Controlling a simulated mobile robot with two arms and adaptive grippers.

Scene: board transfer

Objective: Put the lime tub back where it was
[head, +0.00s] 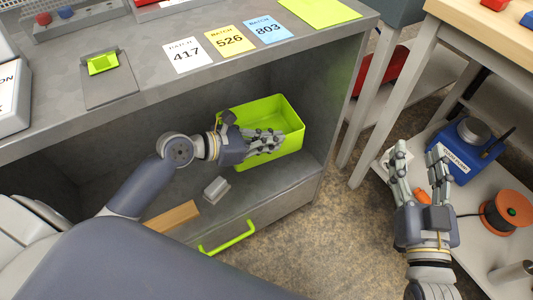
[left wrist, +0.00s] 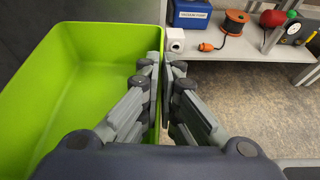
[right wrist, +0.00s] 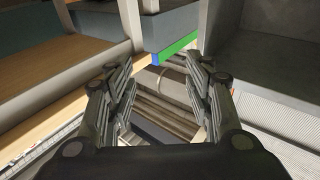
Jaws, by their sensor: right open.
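The lime tub (head: 283,112) is an open, empty-looking box in the right part of the grey workbench's open compartment; I cannot tell whether it rests on the shelf or is slightly raised. My left gripper (head: 272,142) is at its near side. In the left wrist view, the fingers (left wrist: 163,85) are close together on either side of the tub's wall (left wrist: 75,60), shut on it. My right gripper (head: 420,150) is open and empty, above the lower shelf of the table at the right. It also shows open in the right wrist view (right wrist: 160,95).
On the compartment floor (head: 235,210) lie a small grey block (head: 216,190) and a wooden block (head: 172,218). Below is a drawer with a lime handle (head: 228,240). Batch cards (head: 187,55) lie on the benchtop. A blue vacuum pump (head: 465,150) and orange cable reel (head: 508,212) stand at right.

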